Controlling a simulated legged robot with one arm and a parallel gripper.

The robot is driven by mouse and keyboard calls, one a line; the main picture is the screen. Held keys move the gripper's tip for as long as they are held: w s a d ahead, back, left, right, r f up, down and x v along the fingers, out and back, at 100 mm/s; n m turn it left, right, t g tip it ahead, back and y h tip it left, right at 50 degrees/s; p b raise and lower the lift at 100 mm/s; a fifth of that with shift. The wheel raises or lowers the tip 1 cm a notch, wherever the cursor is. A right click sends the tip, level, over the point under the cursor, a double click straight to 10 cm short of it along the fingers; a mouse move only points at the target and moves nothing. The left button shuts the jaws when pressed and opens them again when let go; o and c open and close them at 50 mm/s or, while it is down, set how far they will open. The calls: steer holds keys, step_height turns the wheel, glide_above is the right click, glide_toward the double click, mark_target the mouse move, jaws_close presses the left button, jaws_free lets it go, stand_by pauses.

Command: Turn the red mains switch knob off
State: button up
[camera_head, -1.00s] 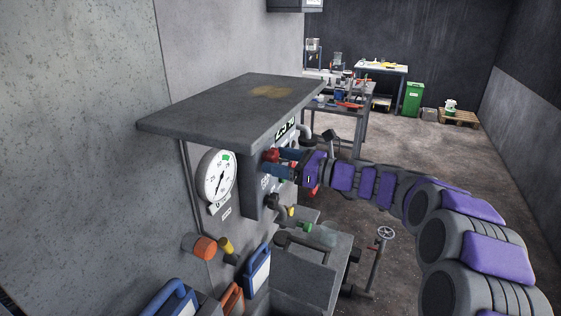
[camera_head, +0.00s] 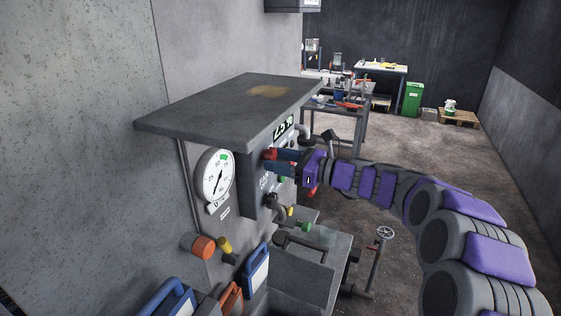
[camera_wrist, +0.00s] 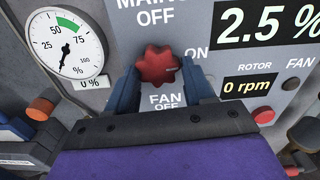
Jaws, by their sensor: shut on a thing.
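The red mains switch knob (camera_wrist: 157,65) is a lobed red knob on the grey panel in the wrist view, with "OFF" printed above it, "ON" to its right and "FAN OFF" below. It also shows in the head view (camera_head: 270,154) under the canopy. My gripper (camera_wrist: 163,80) has one finger on each side of the knob and is shut on it. In the head view my gripper (camera_head: 279,161) reaches the panel from the right. Part of the "MAINS" label is cut off at the top of the wrist view.
A round dial gauge (camera_wrist: 67,48) is left of the knob. A display (camera_wrist: 268,22) reads 2.5 %, and a smaller display (camera_wrist: 248,86) reads 0 rpm. A red button (camera_wrist: 263,115) is at lower right. The grey canopy (camera_head: 200,110) overhangs the panel. Pipes (camera_head: 300,242) lie below.

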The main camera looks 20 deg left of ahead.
steer(key=n+b, duration=0.1)
steer(key=n, duration=0.3)
steer(key=n+b, duration=0.3)
steer(key=n, duration=0.1)
steer(key=shift+w+n, duration=0.1)
steer(key=shift+n, duration=0.2)
steer(key=n+b, duration=0.4)
steer(key=n, duration=0.1)
steer(key=shift+f, duration=0.15)
steer(key=shift+a+n+b, duration=0.1)
steer(key=shift+n+b, duration=1.25)
steer(key=shift+n, duration=0.35)
steer(key=o, duration=0.8)
steer(key=shift+o, duration=1)
steer(key=shift+r, duration=0.2)
steer(key=s+d+p, duration=0.1)
steer(key=d+p, duration=0.2)
steer(key=d, duration=1.4)
steer(key=shift+d, duration=0.15)
